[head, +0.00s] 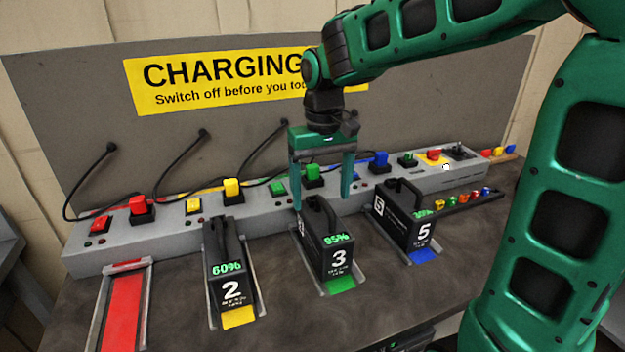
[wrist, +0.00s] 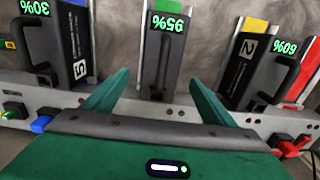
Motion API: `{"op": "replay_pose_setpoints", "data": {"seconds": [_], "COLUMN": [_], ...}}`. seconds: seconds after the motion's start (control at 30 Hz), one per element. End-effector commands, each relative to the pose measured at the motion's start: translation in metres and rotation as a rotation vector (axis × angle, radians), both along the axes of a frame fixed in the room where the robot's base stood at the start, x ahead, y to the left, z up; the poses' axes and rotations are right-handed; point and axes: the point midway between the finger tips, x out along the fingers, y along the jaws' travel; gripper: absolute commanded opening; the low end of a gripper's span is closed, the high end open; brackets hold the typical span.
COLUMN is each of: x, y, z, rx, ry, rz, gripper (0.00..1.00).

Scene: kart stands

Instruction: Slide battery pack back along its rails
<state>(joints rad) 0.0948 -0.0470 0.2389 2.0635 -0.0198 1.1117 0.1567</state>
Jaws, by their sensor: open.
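Black battery pack 3 (head: 328,240), with a top handle and a green percentage display, sits on rails with a green strip (head: 342,284) at its front. Pack 3 also shows in the wrist view (wrist: 154,50), lined up between my fingers. Pack 2 (head: 231,270) sits on yellow-strip rails to the left. Pack 5 (head: 403,222) sits on blue-strip rails to the right. My gripper (head: 321,204) is open and empty, pointing down at the rear of pack 3. In the wrist view its fingers (wrist: 160,80) are spread wide. I cannot tell whether they touch the pack.
An empty red-strip rail bay (head: 124,308) lies at the far left. A grey charger strip (head: 170,228) with coloured switches and plugs runs behind the packs. Black cables (head: 176,157) arch up the back panel (head: 75,115). Small coloured knobs (head: 463,197) sit at right.

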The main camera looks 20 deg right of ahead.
Motion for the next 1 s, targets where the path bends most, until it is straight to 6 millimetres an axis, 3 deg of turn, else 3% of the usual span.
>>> {"op": "replay_pose_setpoints", "data": {"seconds": [0.27, 0.7, 1.0], "x": [0.001, 0.000, 0.000], "y": [-0.001, -0.005, -0.005], "z": [-0.018, -0.087, -0.107], "rx": [0.001, 0.000, 0.000], "ry": [0.003, 0.003, 0.000], "rz": [-0.001, -0.007, -0.007], "gripper": [0.78, 0.78, 0.78]}}
